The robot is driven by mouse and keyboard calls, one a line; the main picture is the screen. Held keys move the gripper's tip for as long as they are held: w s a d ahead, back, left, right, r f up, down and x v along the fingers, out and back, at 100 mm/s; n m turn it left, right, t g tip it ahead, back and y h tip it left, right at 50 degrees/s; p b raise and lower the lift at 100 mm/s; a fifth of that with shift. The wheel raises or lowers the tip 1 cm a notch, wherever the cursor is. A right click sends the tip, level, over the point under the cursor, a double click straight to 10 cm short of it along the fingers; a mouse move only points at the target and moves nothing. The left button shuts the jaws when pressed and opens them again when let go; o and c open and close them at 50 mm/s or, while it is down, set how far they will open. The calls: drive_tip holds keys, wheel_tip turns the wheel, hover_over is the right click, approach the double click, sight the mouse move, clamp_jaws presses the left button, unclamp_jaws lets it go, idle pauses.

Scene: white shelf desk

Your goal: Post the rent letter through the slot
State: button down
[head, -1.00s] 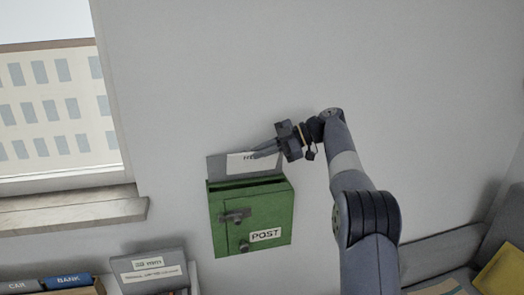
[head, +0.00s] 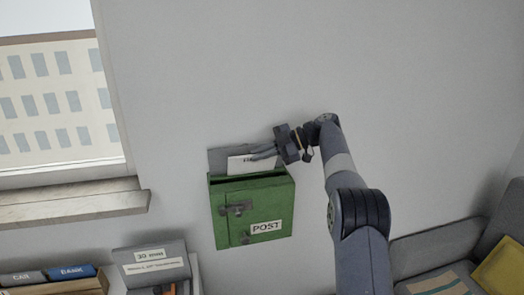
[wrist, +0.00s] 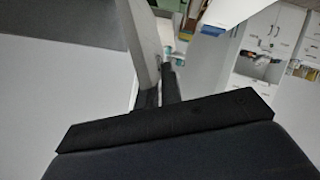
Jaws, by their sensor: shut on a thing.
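My gripper (head: 262,153) is shut on a white letter (head: 240,164), holding it by its upper right part; the print on it is too small to read. The letter is upright just above the green post box (head: 227,218), in front of a grey panel (head: 217,158) at the box's back. The dark slot (head: 268,177) runs along the box top. The letter's lower edge is close to the slot; I cannot tell whether it is inside. In the wrist view, the dark fingers (wrist: 165,85) are together at a pale strip, likely the letter (wrist: 146,45).
The post box hangs on a plain wall, with a window and sill (head: 75,205) to its left. A grey organiser (head: 150,262) and a box with CAR and BANK (head: 70,271) tabs stand lower left. A grey sofa (head: 440,245) is lower right. The wall above is clear.

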sight(259, 166)
drive_tip(key=shift+w+a+f+p, duration=0.1)
drive_tip(key=shift+w+f+p, duration=0.15)
drive_tip(key=shift+w+f, duration=0.55)
drive_tip(key=shift+w+a+f+p, duration=0.15)
drive_tip(key=shift+w+f+p, duration=0.15)
drive_tip(key=shift+f, duration=0.9)
drive_tip(key=shift+w+a+f+p, duration=0.1)
drive_tip(key=shift+w+f+p, duration=0.15)
drive_tip(key=shift+w+f, duration=0.55)
drive_tip(key=shift+s+f, duration=0.25)
drive_tip(key=c, duration=1.5)
unclamp_jaws()
